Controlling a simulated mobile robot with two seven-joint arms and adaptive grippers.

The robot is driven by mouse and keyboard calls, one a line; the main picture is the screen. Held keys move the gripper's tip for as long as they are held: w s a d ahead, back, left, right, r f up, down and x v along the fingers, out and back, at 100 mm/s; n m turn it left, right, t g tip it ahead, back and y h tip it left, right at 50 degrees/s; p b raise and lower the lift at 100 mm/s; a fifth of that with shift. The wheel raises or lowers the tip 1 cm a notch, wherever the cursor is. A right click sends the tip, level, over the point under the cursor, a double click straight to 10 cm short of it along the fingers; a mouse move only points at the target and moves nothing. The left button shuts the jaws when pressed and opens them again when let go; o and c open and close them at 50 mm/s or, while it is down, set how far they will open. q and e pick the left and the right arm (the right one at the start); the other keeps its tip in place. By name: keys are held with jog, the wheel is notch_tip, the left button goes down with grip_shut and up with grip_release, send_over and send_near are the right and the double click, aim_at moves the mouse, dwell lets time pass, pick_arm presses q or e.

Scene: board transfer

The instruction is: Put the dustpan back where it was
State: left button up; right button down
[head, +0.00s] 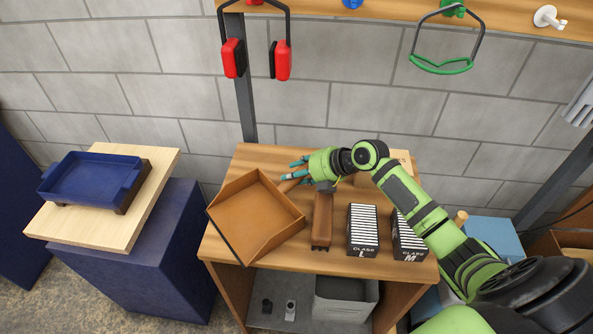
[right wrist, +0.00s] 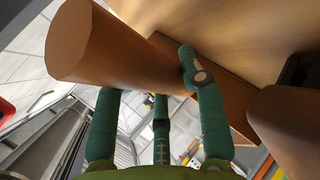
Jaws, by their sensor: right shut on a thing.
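The brown dustpan (head: 256,218) is at the left end of the wooden workbench, its open pan facing up and its lower corner by the bench's front left edge. I cannot tell whether it rests on the bench or is held just above it. My right gripper (head: 294,174) reaches in from the right and is shut on the dustpan's handle, at the pan's right side. In the right wrist view the green fingers (right wrist: 150,100) close around the thick round brown handle (right wrist: 115,50). My left gripper is not in view.
A brown block-like object (head: 322,222) lies right of the pan. Black boxes marked L (head: 362,232) and M (head: 408,240) stand beside it. A blue tray (head: 92,180) sits on a board at left. Headphones (head: 233,58) and a visor (head: 440,66) hang above. A grey bin (head: 345,300) is below.

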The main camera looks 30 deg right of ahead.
jog(key=shift+r, duration=0.1)
jog(key=c, duration=1.1)
grip_release()
jog(key=o, duration=0.4)
jog(key=shift+c, duration=0.2)
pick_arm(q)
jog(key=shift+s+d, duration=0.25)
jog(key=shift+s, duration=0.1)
pick_arm(e)
jog(key=shift+s+d+r, duration=0.1)
jog(key=shift+s+d, duration=0.1)
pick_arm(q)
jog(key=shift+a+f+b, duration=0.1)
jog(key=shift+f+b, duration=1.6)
pick_arm(e)
jog(key=v, duration=1.1)
jog(key=shift+s+r, duration=0.15)
jog(key=shift+s, duration=0.05)
